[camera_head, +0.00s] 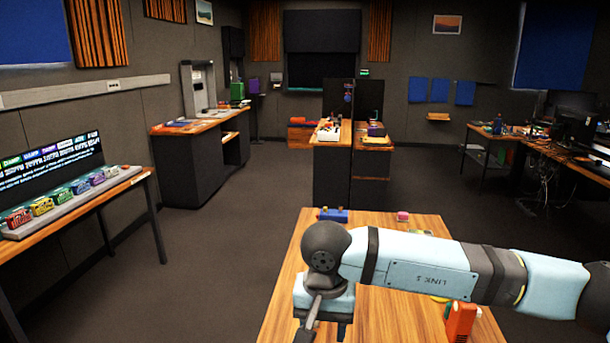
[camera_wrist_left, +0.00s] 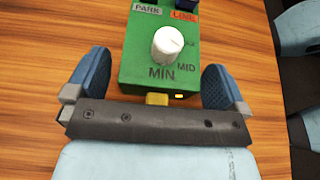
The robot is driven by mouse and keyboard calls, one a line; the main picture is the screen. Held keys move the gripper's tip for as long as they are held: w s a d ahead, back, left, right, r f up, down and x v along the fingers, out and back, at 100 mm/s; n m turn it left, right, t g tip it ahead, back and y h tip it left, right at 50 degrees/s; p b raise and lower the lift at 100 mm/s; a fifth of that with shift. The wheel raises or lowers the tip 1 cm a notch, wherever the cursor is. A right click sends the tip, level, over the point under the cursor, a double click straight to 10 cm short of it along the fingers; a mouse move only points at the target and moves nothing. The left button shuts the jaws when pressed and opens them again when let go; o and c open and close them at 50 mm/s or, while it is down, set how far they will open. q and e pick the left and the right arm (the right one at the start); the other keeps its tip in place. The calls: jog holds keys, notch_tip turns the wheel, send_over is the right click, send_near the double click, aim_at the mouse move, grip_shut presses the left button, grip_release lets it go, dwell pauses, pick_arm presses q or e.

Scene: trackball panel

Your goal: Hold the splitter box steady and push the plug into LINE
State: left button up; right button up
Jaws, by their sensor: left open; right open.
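The splitter box is a green box (camera_wrist_left: 137,62) with a white knob, MIN and MID marks, and PARK and LINE labels. It sits on the wood table in the left wrist view, its far end cut off. My left gripper (camera_wrist_left: 157,62) is open, with one blue finger on each side of the box and visible gaps. A dark blue piece (camera_wrist_left: 187,4) shows at the top edge by LINE; I cannot tell whether it is the plug. My right gripper (camera_head: 322,328) is open, pointing down over the table in the head view and cut off by the bottom edge.
On the wood table (camera_head: 285,318), a blue block (camera_head: 333,215) and a pink block (camera_head: 402,217) stand at the far edge. An orange object (camera_head: 460,322) is at the right, below my right arm. The table's left front is clear. A side bench with coloured boxes (camera_head: 42,205) is at left.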

pick_arm(q)
jog(key=v, duration=1.2)
jog(key=shift+a, duration=0.1)
jog(key=b+v, duration=0.1)
jog(key=v, duration=0.4)
jog(key=shift+w+a+r+b, duration=0.1)
jog(key=shift+a+r+b, duration=0.1)
jog(key=shift+a+b, duration=0.15)
dwell(0.4)
notch_tip(320, 180, up, 4)
jog(key=shift+p, duration=0.35)
dwell(0.3)
